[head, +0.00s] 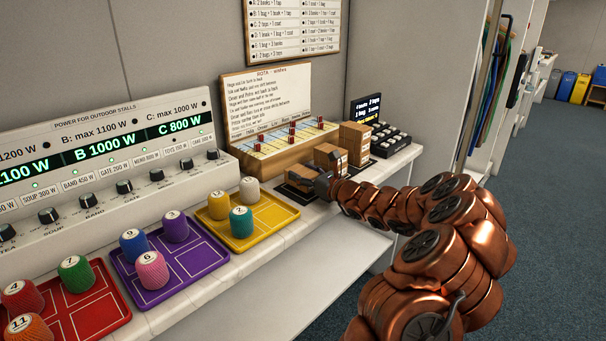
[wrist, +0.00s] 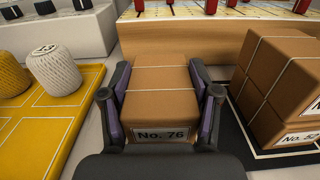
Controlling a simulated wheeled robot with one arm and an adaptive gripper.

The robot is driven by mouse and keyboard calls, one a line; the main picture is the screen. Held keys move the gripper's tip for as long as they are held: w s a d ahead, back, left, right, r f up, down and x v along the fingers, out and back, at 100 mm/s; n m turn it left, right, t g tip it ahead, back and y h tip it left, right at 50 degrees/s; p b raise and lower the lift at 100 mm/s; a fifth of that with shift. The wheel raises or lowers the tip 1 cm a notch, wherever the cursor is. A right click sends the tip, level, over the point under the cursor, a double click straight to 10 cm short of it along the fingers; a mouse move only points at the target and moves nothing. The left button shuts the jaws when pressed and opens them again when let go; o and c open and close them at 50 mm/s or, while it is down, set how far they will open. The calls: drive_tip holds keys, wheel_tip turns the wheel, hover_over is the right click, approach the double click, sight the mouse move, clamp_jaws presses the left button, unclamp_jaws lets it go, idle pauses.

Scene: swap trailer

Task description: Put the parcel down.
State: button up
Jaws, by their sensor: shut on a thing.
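The brown parcel marked No. 76, tied with pale string, sits between the two fingers of my gripper (wrist: 160,92) in the wrist view. This parcel (wrist: 162,80) is level, and its label faces me. In the head view my gripper (head: 320,183) is at the counter, with the parcel (head: 301,175) just beyond it over a dark mat (head: 287,190). The fingers are shut on its left and right sides. Its underside is hidden, so I cannot tell whether it touches the surface.
More tied parcels (wrist: 282,85) stand close on the right, on a dark white-lined mat (wrist: 238,128). A wooden board (wrist: 195,38) stands behind. The yellow tray (wrist: 62,125) with yarn-like spools (wrist: 55,72) is on the left. The counter's front edge (head: 345,193) is near.

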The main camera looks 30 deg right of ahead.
drive_tip(key=shift+f, duration=0.6)
drive_tip(key=o, duration=1.3)
drive_tip(key=shift+r, duration=0.1)
drive_tip(key=shift+r, duration=0.55)
drive_tip(key=v, duration=1.2)
